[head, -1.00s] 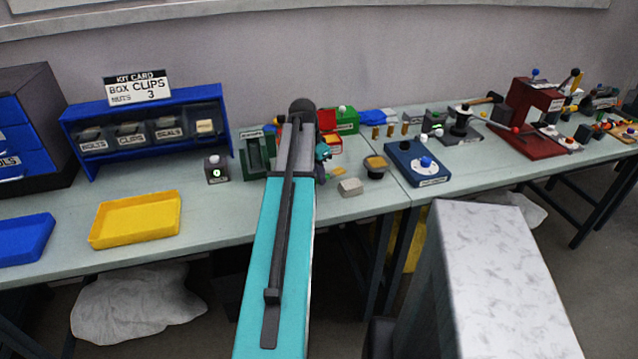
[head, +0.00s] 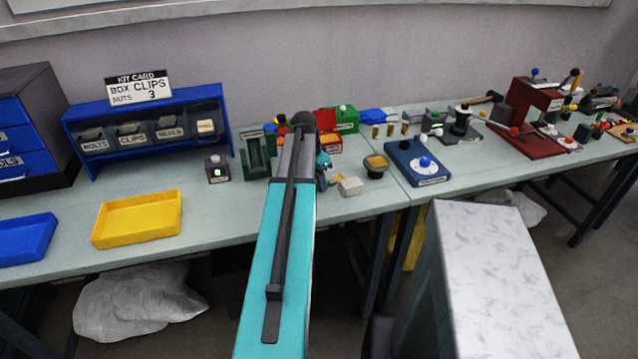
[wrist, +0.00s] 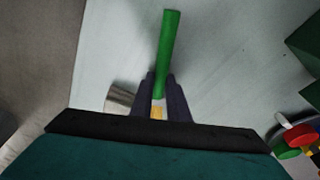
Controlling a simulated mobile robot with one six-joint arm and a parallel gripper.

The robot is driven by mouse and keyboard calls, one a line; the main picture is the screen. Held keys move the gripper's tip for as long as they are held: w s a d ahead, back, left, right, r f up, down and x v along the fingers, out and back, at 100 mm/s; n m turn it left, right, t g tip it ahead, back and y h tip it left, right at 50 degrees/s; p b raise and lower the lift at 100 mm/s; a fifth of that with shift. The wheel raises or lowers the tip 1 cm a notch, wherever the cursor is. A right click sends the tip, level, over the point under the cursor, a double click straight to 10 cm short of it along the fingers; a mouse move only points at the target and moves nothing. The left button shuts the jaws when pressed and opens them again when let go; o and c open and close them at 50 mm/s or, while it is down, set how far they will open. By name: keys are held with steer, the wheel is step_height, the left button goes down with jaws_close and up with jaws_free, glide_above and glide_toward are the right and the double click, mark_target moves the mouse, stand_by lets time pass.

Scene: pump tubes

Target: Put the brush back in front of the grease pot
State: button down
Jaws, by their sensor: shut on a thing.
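My gripper (wrist: 161,88) is shut on the brush (wrist: 168,50) in the wrist view. The brush's green handle sticks out beyond the fingers over the pale table, and a small yellow part shows between them. In the head view my arm hides most of the gripper and the brush. The grease pot (head: 376,166), a dark round pot with a yellowish top, stands on the bench to the right of my arm. The pot cannot be made out in the wrist view.
A pale block (head: 350,187) lies just left of and nearer than the pot; a pale block (wrist: 120,97) also shows beside the fingers. A blue panel (head: 418,163) stands right of the pot. The bench's front edge is close.

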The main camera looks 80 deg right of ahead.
steer(key=shift+f, duration=0.15)
steer(key=c, duration=1.7)
jaws_free()
steer(key=shift+a, duration=0.1)
steer(key=shift+f, duration=0.15)
steer(key=shift+s+a, duration=0.1)
steer(key=shift+a, duration=0.05)
steer(key=shift+r, duration=0.5)
steer(key=shift+d+b+v, duration=0.15)
steer(key=shift+b+v, duration=0.35)
steer(key=shift+v, duration=2.45)
steer(key=shift+d+b+v, duration=0.1)
steer(key=shift+b+v, duration=0.35)
steer(key=shift+v, duration=2.55)
